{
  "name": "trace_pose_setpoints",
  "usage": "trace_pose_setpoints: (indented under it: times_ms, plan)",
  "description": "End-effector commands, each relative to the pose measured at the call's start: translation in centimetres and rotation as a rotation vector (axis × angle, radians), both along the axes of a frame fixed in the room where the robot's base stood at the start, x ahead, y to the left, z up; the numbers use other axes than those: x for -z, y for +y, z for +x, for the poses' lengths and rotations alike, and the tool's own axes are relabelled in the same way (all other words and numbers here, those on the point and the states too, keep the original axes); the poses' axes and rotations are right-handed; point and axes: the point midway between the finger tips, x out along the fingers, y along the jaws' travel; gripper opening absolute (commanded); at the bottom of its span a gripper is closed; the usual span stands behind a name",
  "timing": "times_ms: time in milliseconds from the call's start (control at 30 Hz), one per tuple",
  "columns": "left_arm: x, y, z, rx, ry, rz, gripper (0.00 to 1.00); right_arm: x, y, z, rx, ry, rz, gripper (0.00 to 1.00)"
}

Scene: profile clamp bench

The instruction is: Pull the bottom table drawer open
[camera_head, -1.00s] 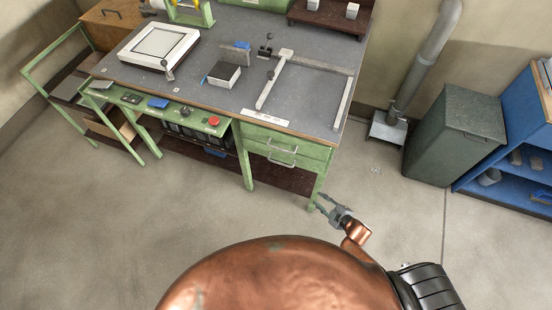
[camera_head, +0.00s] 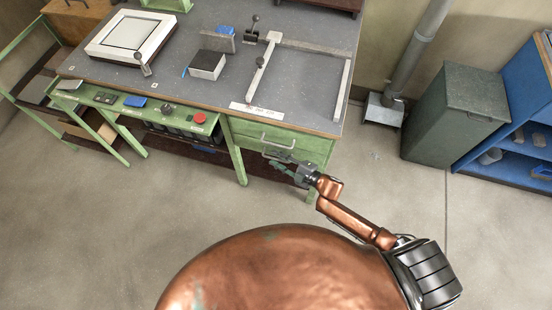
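The green table has a drawer unit at its right front with two stacked drawers. The top drawer (camera_head: 252,130) is closed, with a metal bar handle (camera_head: 278,142). The bottom drawer (camera_head: 318,158) below it also looks closed. Its handle is largely hidden by my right gripper (camera_head: 277,162). My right gripper reaches in from the right and appears open, its fingers pointing left at the bottom drawer's front. I cannot tell whether the fingers are around the handle or only in front of it. My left gripper is not in view.
The table top (camera_head: 205,97) carries a white framed plate (camera_head: 131,36), a small box (camera_head: 207,65) and metal rails (camera_head: 258,80). A dark green bin (camera_head: 455,120) and a blue shelf (camera_head: 505,110) stand at the right. The floor before the drawers is clear.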

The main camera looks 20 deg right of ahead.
Motion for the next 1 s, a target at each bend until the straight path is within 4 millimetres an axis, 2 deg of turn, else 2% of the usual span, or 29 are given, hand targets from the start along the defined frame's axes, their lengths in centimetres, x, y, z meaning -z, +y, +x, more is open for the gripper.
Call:
trace_pose_setpoints:
  times_ms: [333,700,1000]
  plan:
    - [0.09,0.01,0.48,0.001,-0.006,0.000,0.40,0.13,0.25,0.38,0.000,0.001,-0.001,0.26]
    - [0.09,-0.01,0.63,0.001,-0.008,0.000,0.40,0.13,0.25,0.36,0.001,0.002,0.000,0.00]
    - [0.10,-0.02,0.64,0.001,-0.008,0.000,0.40,0.14,0.24,0.35,0.001,0.002,0.000,0.00]
